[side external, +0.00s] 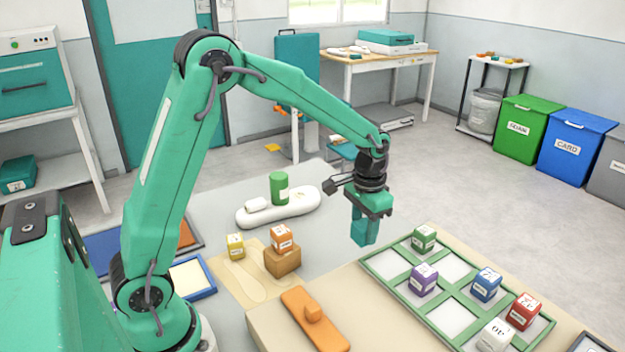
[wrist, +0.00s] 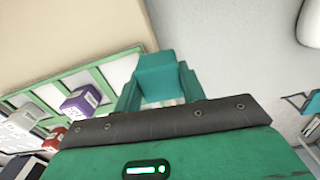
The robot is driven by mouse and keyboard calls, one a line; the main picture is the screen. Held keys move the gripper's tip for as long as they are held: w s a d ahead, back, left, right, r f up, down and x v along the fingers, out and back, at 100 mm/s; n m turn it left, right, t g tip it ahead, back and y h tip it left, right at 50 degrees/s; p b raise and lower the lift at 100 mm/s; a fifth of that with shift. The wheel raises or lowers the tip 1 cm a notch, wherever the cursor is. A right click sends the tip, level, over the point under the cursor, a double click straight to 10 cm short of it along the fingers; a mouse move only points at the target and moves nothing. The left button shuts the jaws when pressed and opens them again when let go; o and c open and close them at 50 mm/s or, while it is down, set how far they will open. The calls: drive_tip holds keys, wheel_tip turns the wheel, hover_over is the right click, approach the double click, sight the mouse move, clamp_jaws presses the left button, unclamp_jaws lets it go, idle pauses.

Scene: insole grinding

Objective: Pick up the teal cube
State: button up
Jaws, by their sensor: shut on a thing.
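My gripper (side external: 364,232) hangs from the arm, pointing down, beside the far left corner of the green-framed tray. In the wrist view my gripper (wrist: 158,92) is shut on the teal cube (wrist: 160,72), with a teal finger on each side of it. The cube is held up, apart from the tray. In the side view the cube blends with the fingers, which have a similar colour.
The green-framed tray (side external: 407,286) holds green (side external: 423,238), purple (side external: 424,279), blue (side external: 487,284), red (side external: 523,311) and white (side external: 495,335) cubes. An orange cube (side external: 281,238) sits on a wooden block (side external: 282,261). A yellow cube (side external: 235,246) and an orange tool (side external: 315,320) lie nearby.

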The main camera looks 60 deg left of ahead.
drive_tip(key=shift+s+d+r, duration=0.3)
drive_tip(key=shift+d+r, duration=0.15)
drive_tip(key=shift+d, duration=0.25)
